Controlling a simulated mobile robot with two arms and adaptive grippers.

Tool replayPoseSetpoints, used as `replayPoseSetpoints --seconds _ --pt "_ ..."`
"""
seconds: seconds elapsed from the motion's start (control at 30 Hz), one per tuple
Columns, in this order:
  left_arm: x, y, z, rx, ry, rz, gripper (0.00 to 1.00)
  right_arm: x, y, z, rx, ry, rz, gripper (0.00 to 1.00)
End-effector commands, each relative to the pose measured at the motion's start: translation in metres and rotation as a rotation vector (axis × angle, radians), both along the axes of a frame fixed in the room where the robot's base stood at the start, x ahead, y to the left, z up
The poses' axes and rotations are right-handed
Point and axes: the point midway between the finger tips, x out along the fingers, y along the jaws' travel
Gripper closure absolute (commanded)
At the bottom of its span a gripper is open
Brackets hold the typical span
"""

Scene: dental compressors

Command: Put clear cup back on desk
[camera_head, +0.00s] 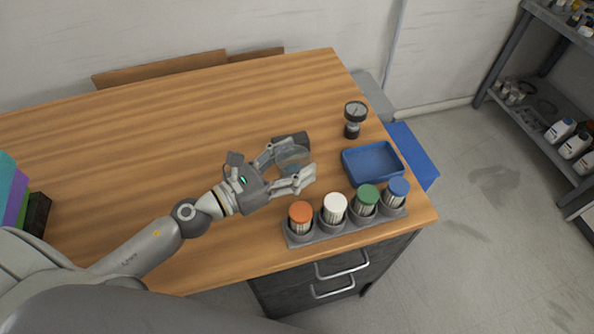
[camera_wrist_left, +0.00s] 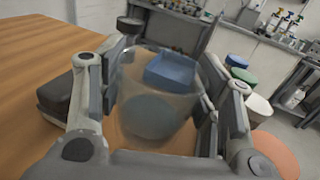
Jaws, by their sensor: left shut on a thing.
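A clear cup (camera_wrist_left: 158,105) sits between the two fingers of my left gripper (camera_wrist_left: 160,110) in the left wrist view. The fingers are shut on its sides. In the head view the left gripper (camera_head: 285,168) holds the clear cup (camera_head: 292,158) over the wooden desk (camera_head: 180,110), left of the blue tray. I cannot tell whether the cup's base touches the desk. My right gripper does not show.
A rack (camera_head: 345,226) with orange, white, green and blue capped containers stands at the desk's front right. A blue tray (camera_head: 373,181) and a gauge (camera_head: 354,117) are to the right. The desk's left half is mostly clear.

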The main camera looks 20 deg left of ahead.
Motion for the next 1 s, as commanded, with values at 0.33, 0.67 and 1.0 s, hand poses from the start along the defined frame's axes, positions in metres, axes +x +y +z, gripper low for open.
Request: replayPoseSetpoints --seconds 0.33,0.67,1.0 --pt "0.008 -0.005 -0.039 -0.004 0.002 0.001 0.64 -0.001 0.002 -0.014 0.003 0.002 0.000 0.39" --pt "0.008 -0.005 -0.041 -0.001 0.001 -0.002 0.64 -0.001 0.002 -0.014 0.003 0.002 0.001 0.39" --pt "0.008 -0.005 -0.043 -0.001 0.001 -0.002 0.19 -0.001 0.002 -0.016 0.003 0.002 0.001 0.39"
